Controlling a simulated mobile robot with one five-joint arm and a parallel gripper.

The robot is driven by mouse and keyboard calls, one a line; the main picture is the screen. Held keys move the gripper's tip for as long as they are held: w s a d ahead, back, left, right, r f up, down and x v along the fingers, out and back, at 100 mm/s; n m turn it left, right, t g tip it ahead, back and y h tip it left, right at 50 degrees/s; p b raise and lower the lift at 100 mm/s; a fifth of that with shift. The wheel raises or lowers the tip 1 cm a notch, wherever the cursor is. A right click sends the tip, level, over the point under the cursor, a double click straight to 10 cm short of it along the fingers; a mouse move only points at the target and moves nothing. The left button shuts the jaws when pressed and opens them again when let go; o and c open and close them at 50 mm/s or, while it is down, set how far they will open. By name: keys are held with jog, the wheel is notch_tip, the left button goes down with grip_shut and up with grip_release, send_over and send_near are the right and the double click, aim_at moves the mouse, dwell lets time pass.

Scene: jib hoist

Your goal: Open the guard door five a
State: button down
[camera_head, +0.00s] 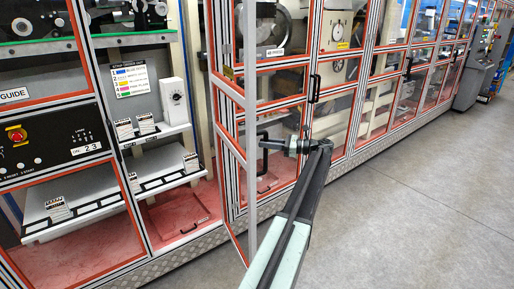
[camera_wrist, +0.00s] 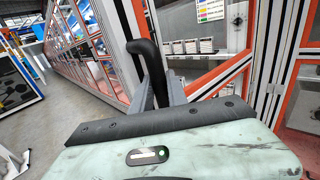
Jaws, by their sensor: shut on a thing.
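The guard door (camera_head: 250,205) is a tall clear panel in a silver frame with orange edging. It stands ajar, swung out from the machine's front, and I see it almost edge-on in the head view. Its black bar handle (camera_head: 263,151) is at the door's free edge. My gripper (camera_head: 296,146) is at this handle from the right, shut on it. In the wrist view the handle (camera_wrist: 151,62) rises dark between the two fingers of my gripper (camera_wrist: 160,88). The exact finger contact is partly hidden. I cannot read a door number.
Left of the door, the bay shows white shelves (camera_head: 160,132) with small card stacks and a colored label sheet (camera_head: 130,80). A black control panel (camera_head: 50,143) with a red button is at far left. More closed doors run right. The grey floor (camera_head: 420,200) on the right is clear.

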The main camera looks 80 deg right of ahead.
jog(key=shift+w+a, duration=0.1)
jog(key=c, duration=1.6)
grip_release()
jog(key=shift+w, duration=0.15)
jog(key=s, duration=0.7)
jog(key=shift+s+a, duration=0.1)
jog(key=shift+s, duration=0.25)
